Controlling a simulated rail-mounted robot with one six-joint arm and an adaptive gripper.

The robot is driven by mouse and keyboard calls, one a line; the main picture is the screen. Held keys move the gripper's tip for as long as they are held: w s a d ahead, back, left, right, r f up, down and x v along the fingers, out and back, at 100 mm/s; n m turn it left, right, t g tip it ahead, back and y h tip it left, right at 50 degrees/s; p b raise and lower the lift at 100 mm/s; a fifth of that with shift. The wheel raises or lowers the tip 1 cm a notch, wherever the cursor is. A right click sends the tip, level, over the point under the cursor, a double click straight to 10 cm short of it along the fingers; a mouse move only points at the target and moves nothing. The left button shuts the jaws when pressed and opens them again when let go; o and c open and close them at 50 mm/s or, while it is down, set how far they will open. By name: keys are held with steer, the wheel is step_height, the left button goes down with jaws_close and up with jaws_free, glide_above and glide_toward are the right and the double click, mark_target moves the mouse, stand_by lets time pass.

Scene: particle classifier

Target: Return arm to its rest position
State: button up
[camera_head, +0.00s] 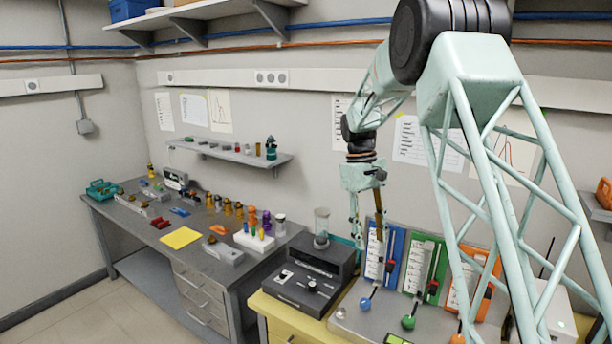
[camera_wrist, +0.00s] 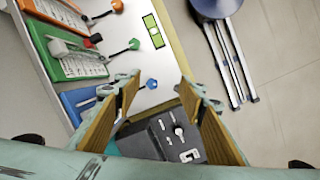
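My arm (camera_head: 470,80) reaches across the right side of the head view, and its wrist hangs down over the bench. My gripper (camera_head: 368,236) points downward, in front of the blue panel and right of the black classifier box. In the wrist view my gripper (camera_wrist: 160,84) shows two wood-coloured finger pads spread well apart, with nothing between them. The black classifier box (camera_head: 305,272) sits on the yellow-edged bench; it also shows between and below the fingers in the wrist view (camera_wrist: 170,136). A clear cylinder (camera_head: 321,222) stands on it.
Blue (camera_head: 394,250), green (camera_head: 438,268) and orange (camera_head: 494,268) panels stand along the wall, with coloured-ball levers in front. A grey side bench (camera_head: 140,225) holds several small vials and blocks. A round stool (camera_wrist: 215,8) stands on open floor. A wall shelf (camera_head: 230,152) is behind.

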steer(key=s+d+r+m+t+b, duration=0.1)
steer(key=s+r, duration=0.5)
steer(key=s, duration=0.3)
steer(key=s+r+m+t+y+b, duration=0.1)
steer(key=s+r, duration=0.4)
steer(key=s, duration=0.4)
steer(key=s+d+r+t+b, duration=0.1)
steer(key=s+r+b, duration=0.1)
steer(key=s+r, duration=0.5)
steer(key=s+f+m+t+b, duration=0.1)
steer(key=s+f, duration=0.2)
steer(key=s, duration=1.2)
steer(key=s+f+m+t+b, duration=0.2)
steer(key=s+f, duration=0.2)
steer(key=s, duration=1.2)
steer(key=shift+a+y, duration=0.3)
steer(key=shift+y, duration=0.1)
stand_by(0.7)
